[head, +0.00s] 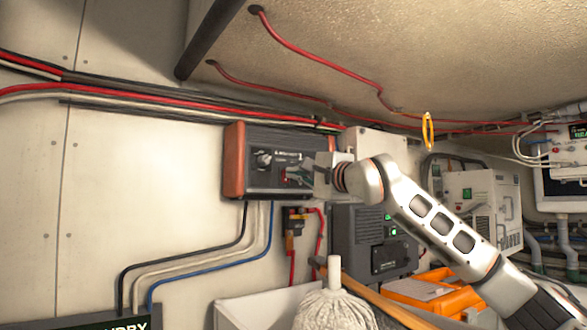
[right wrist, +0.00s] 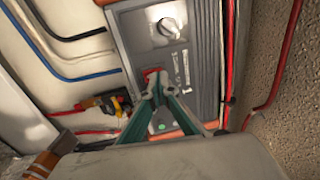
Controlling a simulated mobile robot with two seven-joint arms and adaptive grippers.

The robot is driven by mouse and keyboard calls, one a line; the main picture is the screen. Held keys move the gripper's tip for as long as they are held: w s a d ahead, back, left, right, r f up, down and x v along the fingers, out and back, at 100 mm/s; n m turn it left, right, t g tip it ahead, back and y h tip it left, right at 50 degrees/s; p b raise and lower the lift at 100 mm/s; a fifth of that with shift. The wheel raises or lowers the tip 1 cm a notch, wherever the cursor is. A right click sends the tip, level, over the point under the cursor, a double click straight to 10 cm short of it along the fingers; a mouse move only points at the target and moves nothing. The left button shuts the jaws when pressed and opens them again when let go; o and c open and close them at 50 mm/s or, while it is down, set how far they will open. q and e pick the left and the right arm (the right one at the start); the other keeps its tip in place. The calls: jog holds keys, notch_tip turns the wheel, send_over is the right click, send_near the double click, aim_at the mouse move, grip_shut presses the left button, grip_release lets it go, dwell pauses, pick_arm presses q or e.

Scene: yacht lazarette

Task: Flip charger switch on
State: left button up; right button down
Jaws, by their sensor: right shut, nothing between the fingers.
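The charger (head: 248,178) is a dark grey box with orange-brown ends, fixed to the wall left of centre in the head view. Its face, with a round knob (head: 263,159), also shows in the right wrist view (right wrist: 205,60). A red switch (right wrist: 151,74) sits on this face below the knob. My right gripper (head: 289,174) is shut and empty, its green-grey fingertips (right wrist: 158,88) at the switch. They partly cover it; I cannot tell whether they touch it or which way it is set. A small green light (right wrist: 162,127) shows between the fingers. My left gripper is out of view.
Black, white and blue cables (head: 202,262) run along the wall below the charger. A small breaker (head: 294,221) with red leads hangs beneath it. A dark grey unit (head: 370,240), a mop (head: 334,302) and an orange case (head: 432,292) stand below right.

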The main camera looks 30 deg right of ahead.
jog(key=shift+w+a, duration=0.1)
jog(key=shift+w, duration=0.45)
jog(key=shift+w+r, duration=0.3)
